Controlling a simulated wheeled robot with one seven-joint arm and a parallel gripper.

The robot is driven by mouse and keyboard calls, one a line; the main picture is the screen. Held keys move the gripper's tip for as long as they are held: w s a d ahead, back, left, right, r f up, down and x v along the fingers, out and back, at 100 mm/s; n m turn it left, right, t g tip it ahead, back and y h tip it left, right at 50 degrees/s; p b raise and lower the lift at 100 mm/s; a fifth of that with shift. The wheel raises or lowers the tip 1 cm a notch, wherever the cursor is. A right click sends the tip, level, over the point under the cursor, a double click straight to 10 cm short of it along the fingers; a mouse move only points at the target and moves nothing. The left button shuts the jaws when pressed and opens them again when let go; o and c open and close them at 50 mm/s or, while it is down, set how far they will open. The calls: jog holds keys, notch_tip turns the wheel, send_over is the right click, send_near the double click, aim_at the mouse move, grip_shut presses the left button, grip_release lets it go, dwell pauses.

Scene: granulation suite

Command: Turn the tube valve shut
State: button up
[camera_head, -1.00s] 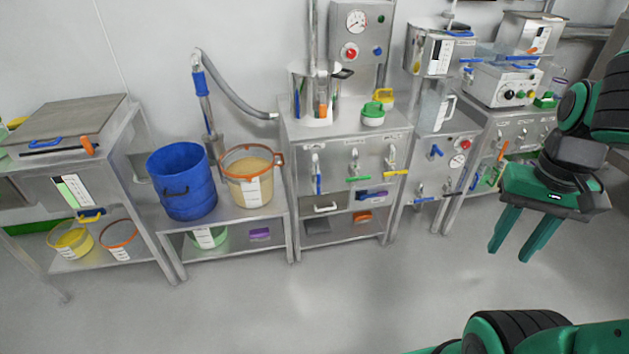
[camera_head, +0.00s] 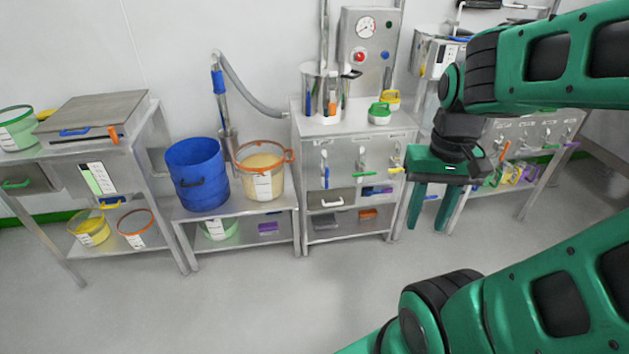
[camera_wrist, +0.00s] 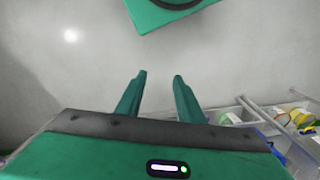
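A steel cabinet (camera_head: 345,137) has a row of small tap-like valves on its front: one with a blue handle (camera_head: 326,177), one with a green handle (camera_head: 354,175) and one with a yellow handle (camera_head: 395,170). A steel tube with a blue sleeve (camera_head: 217,82) and a grey hose stands left of it. I cannot tell which of these is the tube valve. My gripper (camera_head: 428,226) is open and empty, pointing down in front of the cabinet's right side, apart from the valves. In the wrist view its two fingers (camera_wrist: 160,77) are spread over bare floor.
A blue bin (camera_head: 197,178) and an orange-rimmed bucket (camera_head: 262,190) stand on a low bench left of the cabinet. A scale table (camera_head: 148,120) is at the far left. My arm hides part of the right-hand benches. The floor in front is clear.

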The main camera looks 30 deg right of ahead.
jog(key=w+d+f+n+t+h, duration=0.1)
jog(key=w+d+f+t, duration=0.3)
jog(key=w, duration=1)
jog(key=w+d+f+n+t+h, duration=0.15)
jog(key=w+f, duration=0.35)
jog(key=w, duration=0.9)
jog(key=w+d+f+n+t, duration=0.2)
jog(key=w+f+t, duration=0.25)
jog(key=w, duration=0.95)
jog(key=w+f+t, duration=0.4)
jog(key=w+f, duration=0.5)
jog(key=f, duration=0.2)
jog(key=t+h, duration=0.1)
jog(key=t, duration=0.1)
send_near(328, 177)
jog(key=w+a+r, duration=0.2)
jog(key=w, duration=0.1)
notch_tip(328, 177, down, 4)
jog(key=s+d+m+t+h, duration=0.1)
jog(key=s+t+h, duration=0.1)
jog(key=s, duration=0.1)
jog(key=x, duration=1.1)
jog(key=shift+f, duration=0.2)
